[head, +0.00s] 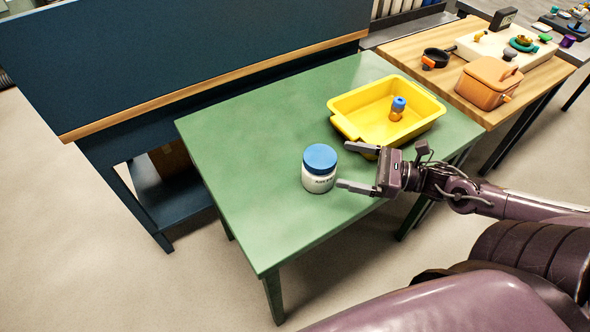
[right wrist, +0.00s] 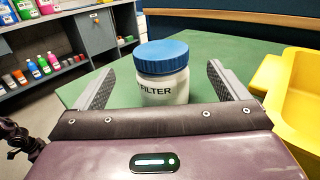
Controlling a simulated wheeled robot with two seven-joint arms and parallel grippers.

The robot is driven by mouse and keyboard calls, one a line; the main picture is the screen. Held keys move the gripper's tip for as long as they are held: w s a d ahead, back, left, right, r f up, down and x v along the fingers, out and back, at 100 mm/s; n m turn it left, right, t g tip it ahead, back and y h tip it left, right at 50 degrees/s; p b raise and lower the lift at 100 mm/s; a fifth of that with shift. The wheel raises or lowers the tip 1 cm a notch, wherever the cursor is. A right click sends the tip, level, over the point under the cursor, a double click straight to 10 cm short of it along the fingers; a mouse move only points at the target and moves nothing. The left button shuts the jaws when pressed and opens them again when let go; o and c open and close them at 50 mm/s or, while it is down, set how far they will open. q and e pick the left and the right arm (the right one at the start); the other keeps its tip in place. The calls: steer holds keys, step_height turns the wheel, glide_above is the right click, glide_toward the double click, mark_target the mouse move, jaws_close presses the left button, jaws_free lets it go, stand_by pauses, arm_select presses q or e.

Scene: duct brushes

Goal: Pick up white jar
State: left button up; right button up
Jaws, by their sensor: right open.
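The white jar (head: 318,181) has a blue lid and stands upright on the green table (head: 250,200). In the right wrist view the jar (right wrist: 163,90) carries the label "FILTER" and lies straight ahead between my two fingers. My right gripper (head: 345,166) is open and empty, its fingers pointing toward the jar from the right. In the right wrist view my gripper (right wrist: 165,88) shows its fingers spread wide on both sides of the jar, with no visible contact. The palm hides the jar's base there. My left gripper is not in view.
A yellow tray (head: 350,105) with a small blue-and-orange item (head: 397,108) in it stands close behind my right gripper. A dark blue bench (head: 180,60) runs along the table's far side. The table is clear left of the jar.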

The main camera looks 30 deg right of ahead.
mark_target(326, 157)
steer(key=shift+w+a, duration=0.4)
steer(key=shift+a, duration=0.1)
steer(key=shift+w+a, duration=0.2)
steer(key=shift+w+a+b, duration=0.15)
steer(key=shift+a+b, duration=0.05)
steer(key=shift+b, duration=0.2)
steer(key=shift+w+a, duration=0.25)
steer(key=shift+w, duration=0.15)
steer(key=b+x, duration=0.1)
steer(key=x, duration=0.2)
steer(key=shift+w+f, duration=0.1)
steer(key=shift+w, duration=0.05)
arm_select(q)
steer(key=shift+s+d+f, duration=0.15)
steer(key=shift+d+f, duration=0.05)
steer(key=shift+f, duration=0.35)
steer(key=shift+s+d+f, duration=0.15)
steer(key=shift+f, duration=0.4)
arm_select(e)
steer(key=shift+w+a, duration=0.4)
steer(key=shift+a, duration=0.2)
steer(key=c, duration=1.4)
